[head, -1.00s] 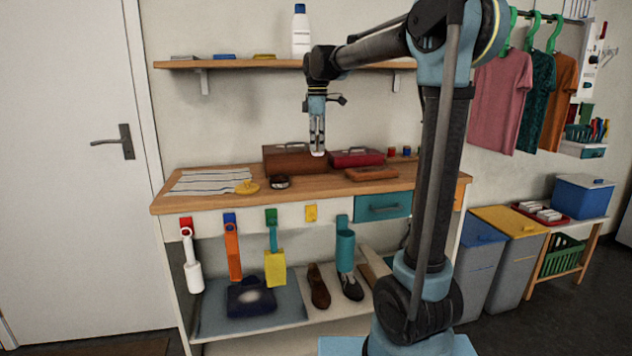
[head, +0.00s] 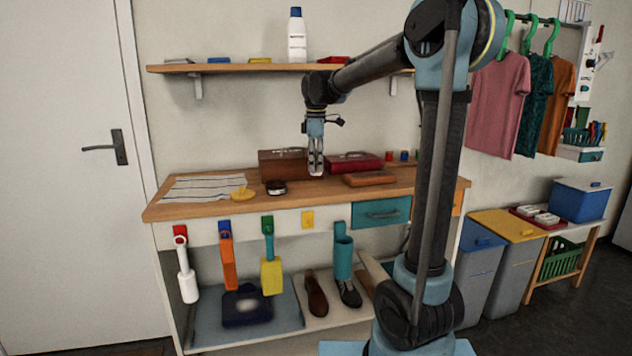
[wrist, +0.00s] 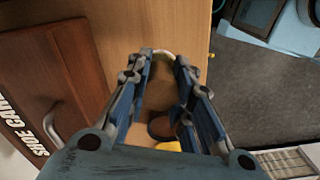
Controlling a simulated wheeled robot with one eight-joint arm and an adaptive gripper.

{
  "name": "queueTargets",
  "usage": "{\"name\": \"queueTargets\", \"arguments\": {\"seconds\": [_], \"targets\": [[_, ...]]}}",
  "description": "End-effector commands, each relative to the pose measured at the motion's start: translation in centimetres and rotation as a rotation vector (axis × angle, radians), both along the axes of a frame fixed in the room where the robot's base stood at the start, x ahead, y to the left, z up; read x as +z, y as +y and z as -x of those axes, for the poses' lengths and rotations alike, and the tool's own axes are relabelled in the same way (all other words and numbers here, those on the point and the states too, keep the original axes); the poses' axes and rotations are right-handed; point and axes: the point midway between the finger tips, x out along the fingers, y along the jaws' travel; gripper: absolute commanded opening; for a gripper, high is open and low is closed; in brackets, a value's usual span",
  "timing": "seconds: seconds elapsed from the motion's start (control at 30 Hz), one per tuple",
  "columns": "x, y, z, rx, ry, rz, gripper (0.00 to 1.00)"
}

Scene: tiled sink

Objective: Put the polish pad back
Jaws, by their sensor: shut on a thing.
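My gripper (head: 316,172) points down above the wooden worktop, just in front of the brown shoe-care box (head: 283,163). In the wrist view its two fingers (wrist: 166,62) stand apart, with a pale curved thing (wrist: 164,54) between their tips. It is shut on this pale thing, mostly hidden; I cannot tell whether it is the polish pad. A yellow round piece with a knob (head: 242,193) lies on the worktop at the left, beside a small dark tin (head: 276,187). A yellow hook plate (head: 307,219) on the front rail is bare.
A red box (head: 353,162) and a brown case (head: 369,179) lie right of my gripper. A striped cloth (head: 203,187) covers the worktop's left end. Several tools hang on the front rail, including a teal holder (head: 343,257). A shelf (head: 250,69) runs above.

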Motion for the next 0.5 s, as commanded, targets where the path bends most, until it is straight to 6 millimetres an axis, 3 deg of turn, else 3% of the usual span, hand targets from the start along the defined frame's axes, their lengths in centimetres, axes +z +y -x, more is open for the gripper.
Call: {"name": "queueTargets", "arguments": {"seconds": [0.27, 0.5], "targets": [[-1.9, 0.0, 0.0, 0.000, 0.000, 0.000, 0.00], [-5.0, 0.0, 0.0, 0.000, 0.000, 0.000, 0.00]]}}
